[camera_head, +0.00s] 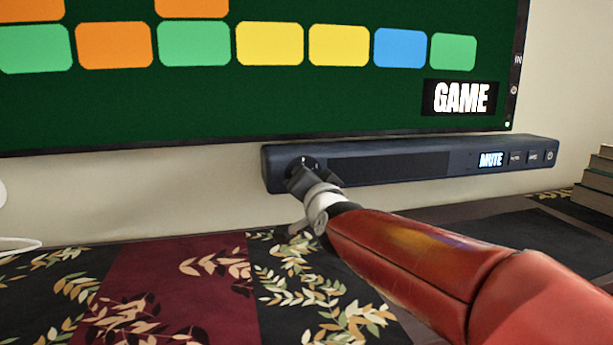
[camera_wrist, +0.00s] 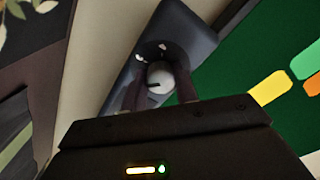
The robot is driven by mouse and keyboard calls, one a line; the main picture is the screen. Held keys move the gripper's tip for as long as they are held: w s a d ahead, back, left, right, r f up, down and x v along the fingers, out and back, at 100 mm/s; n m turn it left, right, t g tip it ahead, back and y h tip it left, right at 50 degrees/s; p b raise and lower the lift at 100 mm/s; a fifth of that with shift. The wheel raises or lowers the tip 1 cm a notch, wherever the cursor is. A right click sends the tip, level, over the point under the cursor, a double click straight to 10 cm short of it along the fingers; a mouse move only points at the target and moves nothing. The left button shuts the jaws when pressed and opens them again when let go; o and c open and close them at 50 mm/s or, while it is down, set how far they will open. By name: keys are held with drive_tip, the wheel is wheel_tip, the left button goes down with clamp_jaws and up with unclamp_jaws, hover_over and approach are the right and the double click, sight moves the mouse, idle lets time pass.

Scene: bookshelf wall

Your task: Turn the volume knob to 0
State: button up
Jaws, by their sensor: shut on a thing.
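The dark soundbar (camera_head: 390,165) is on the wall below the screen, and its lit display reads "MUTE" (camera_head: 491,159). The volume knob (camera_head: 303,163) is at the soundbar's left end, mostly hidden by my gripper (camera_head: 315,178) in the head view. In the wrist view, the knob (camera_wrist: 160,82) shows as a pale round face with a short dark mark. The two fingers of my gripper (camera_wrist: 160,92) stand on either side of the knob and are shut on it. The soundbar body (camera_wrist: 172,35) shows around the knob.
A large green screen (camera_head: 200,100) with coloured tiles and the word "GAME" hangs above the soundbar. A patterned cloth (camera_head: 190,290) covers the surface below. Stacked books (camera_head: 597,185) stand at the right edge. Small buttons (camera_head: 532,156) sit right of the display.

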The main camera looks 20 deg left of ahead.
drive_tip(key=n+p, duration=0.3)
drive_tip(key=n, duration=1)
drive_tip(key=n+p, duration=0.2)
drive_tip(key=n, duration=1.1)
drive_tip(key=shift+w+d+p, duration=0.1)
drive_tip(key=shift+d+p, duration=0.1)
drive_tip(key=shift+p, duration=0.2)
drive_tip(key=shift+n, duration=0.4)
drive_tip(key=o, duration=1)
drive_tip(key=shift+r, duration=0.1)
drive_tip(key=b+v, duration=0.1)
drive_tip(key=v, duration=0.7)
drive_tip(key=shift+w, duration=0.1)
